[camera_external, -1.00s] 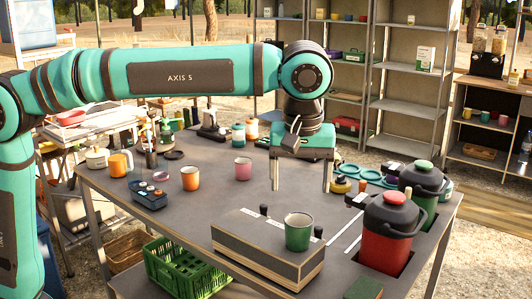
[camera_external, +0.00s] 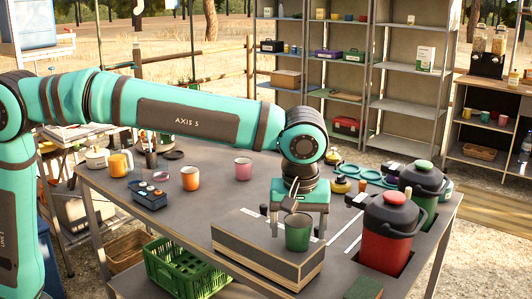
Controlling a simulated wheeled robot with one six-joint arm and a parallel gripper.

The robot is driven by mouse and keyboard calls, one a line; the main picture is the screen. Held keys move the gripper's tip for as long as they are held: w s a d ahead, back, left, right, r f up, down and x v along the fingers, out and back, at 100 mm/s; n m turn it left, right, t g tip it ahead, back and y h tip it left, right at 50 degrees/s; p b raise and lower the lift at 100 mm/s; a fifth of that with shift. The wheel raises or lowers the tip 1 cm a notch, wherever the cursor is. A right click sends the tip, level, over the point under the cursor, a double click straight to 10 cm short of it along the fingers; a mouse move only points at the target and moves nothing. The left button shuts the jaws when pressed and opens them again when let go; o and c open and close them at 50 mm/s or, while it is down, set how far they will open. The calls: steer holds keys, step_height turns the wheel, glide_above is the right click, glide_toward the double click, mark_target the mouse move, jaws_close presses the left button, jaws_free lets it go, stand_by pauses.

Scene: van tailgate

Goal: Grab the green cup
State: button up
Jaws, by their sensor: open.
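The green cup (camera_external: 298,232) stands upright on the dark-topped wooden block (camera_external: 250,255) near the front of the table. My gripper (camera_external: 298,232) is open and low over the cup, pointing down. One finger shows left of the cup and the other right of it. I cannot tell from this view whether the fingers touch the cup or how far they stand in front of or behind it.
An orange cup (camera_external: 190,178) and a pink cup (camera_external: 243,169) stand further back on the table. A red jug (camera_external: 388,235) and a green jug (camera_external: 425,187) stand to the right. A dark button box (camera_external: 150,195) lies at the left. A green crate (camera_external: 185,268) is below.

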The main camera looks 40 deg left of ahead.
steer(key=shift+f, duration=0.5)
steer(key=shift+c, duration=0.5)
steer(key=c, duration=1)
steer(key=shift+r, duration=0.1)
